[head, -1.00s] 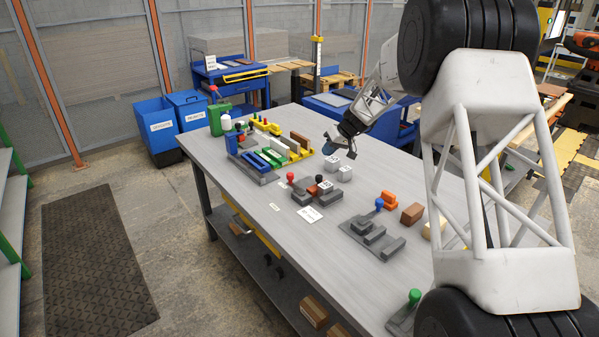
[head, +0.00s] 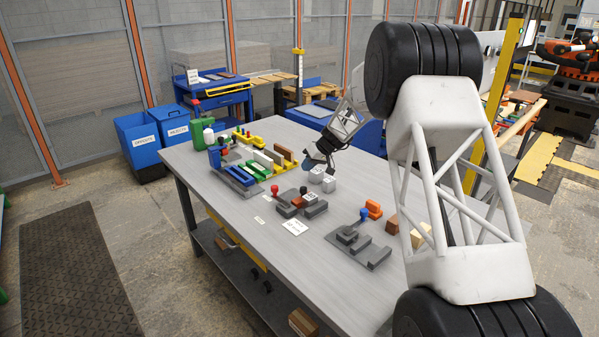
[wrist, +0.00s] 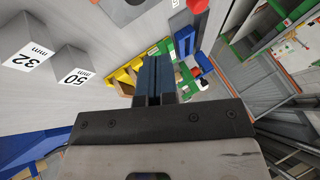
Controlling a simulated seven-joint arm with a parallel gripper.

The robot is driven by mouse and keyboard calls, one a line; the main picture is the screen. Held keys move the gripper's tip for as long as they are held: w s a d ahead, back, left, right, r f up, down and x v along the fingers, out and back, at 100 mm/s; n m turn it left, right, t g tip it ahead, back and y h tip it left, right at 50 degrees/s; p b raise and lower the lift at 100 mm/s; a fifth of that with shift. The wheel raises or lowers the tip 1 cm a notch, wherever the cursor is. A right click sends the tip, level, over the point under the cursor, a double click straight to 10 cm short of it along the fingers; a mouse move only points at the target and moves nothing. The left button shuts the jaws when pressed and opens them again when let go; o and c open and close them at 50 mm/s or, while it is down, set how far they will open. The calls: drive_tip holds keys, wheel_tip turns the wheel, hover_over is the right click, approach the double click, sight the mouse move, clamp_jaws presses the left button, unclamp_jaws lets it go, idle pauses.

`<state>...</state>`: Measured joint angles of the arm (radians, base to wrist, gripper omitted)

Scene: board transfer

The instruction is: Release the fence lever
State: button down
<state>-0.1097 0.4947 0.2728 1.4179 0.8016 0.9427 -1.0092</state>
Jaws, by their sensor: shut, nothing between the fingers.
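Several levers with round knobs stand on the table, and none is labelled clearly as the fence lever. A red knob (head: 275,189) stands at the left of a dark grey stepped fixture (head: 315,210), with a dark knob (head: 303,190) on it. A blue knob (head: 364,214) tops another grey fixture (head: 378,256). My gripper (head: 312,162) is shut and empty above the table, behind the two pale cubes. In the wrist view its blue fingers (wrist: 154,82) are together. A red knob (wrist: 197,5) on a dark post shows at the top edge there, apart from the fingers.
Two pale cubes (head: 316,175) stand near my gripper; in the wrist view one reads 32 mm (wrist: 30,58) and one 50 mm (wrist: 70,66). The front left tabletop (head: 240,225) is clear.

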drive_tip(key=x, duration=0.9)
drive_tip(key=shift+s, duration=0.1)
drive_tip(key=shift+s+a+f, duration=0.1)
drive_tip(key=shift+s+a, duration=0.1)
drive_tip(key=shift+a, duration=0.25)
drive_tip(key=shift+s+a+f, duration=0.1)
drive_tip(key=shift+s+a, duration=0.1)
drive_tip(key=shift+a, duration=0.25)
drive_tip(key=shift+s+a, duration=0.25)
drive_tip(key=shift+a, duration=0.2)
drive_tip(key=shift+s+a, duration=0.3)
drive_tip(key=shift+a, duration=0.2)
